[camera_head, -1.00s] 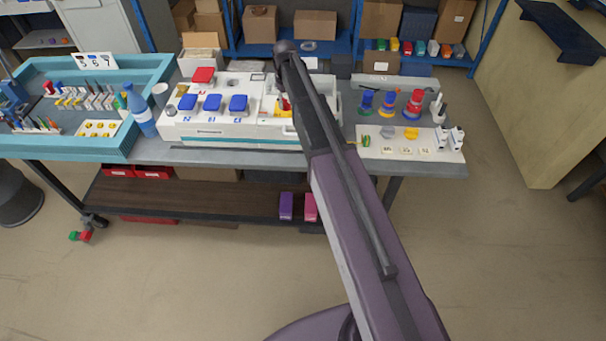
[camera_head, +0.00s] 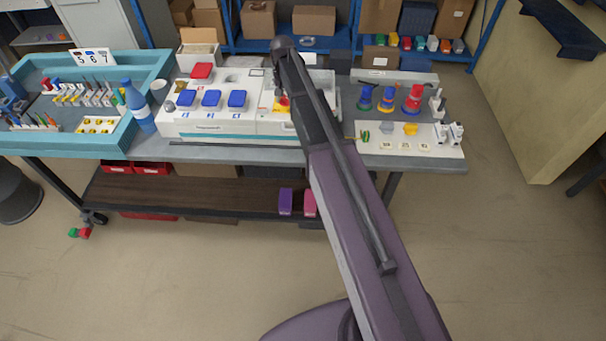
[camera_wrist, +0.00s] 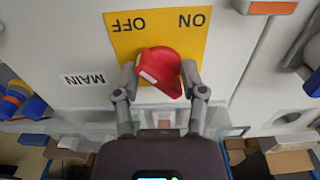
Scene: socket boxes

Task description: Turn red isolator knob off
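The red isolator knob (camera_wrist: 160,70) sits on a yellow plate (camera_wrist: 125,45) marked OFF and ON, which appears upside down in the wrist view. OFF is at the plate's left, ON at its right. The knob looks skewed to the plate, with a white mark on its lower left. My gripper (camera_wrist: 160,68) has one finger on each side of the knob, and the fingertips appear to press on it. In the head view the knob (camera_head: 284,100) shows as a small red spot beside my arm, which hides the gripper.
A blue bottle (camera_head: 138,105) and a teal tray (camera_head: 100,147) stand to the left. Ring stacks (camera_head: 388,100) and a white board (camera_head: 400,146) are to the right.

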